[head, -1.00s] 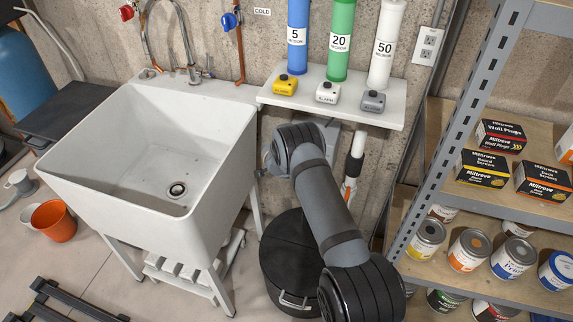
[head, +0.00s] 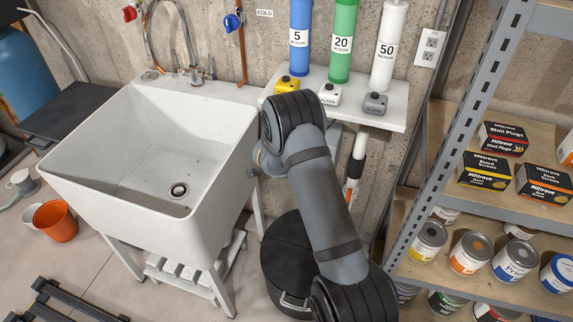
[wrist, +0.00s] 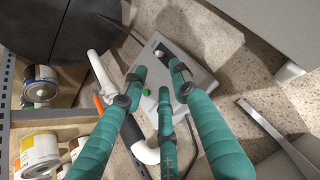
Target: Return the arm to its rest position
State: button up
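My arm (head: 320,195) rises from the bottom of the head view, and its upper joint stands in front of the shelf with the filters. My gripper (wrist: 158,82) shows only in the wrist view; the head view does not show it. Its teal fingers are spread with gaps between the tips, and nothing is held. Behind them in the wrist view is a white box (wrist: 190,75) with a green button. The fingers appear in front of it; I cannot tell the distance.
A white sink (head: 90,185) stands left of my arm. A black drum (head: 283,250) is close behind the arm. The alarm shelf (head: 395,117) carries blue, green and white filters and small alarms. A metal rack (head: 425,170) with cans and boxes stands at right.

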jog(key=x, duration=1.2)
jog(key=shift+w+d, duration=0.1)
jog(key=shift+d, duration=0.15)
jog(key=shift+f, duration=0.1)
jog(key=shift+f+b, duration=0.35)
jog(key=shift+b, duration=0.6)
jog(key=b, duration=0.2)
jog(key=shift+t+b, duration=0.3)
jog(key=shift+b, duration=0.05)
dwell(0.4)
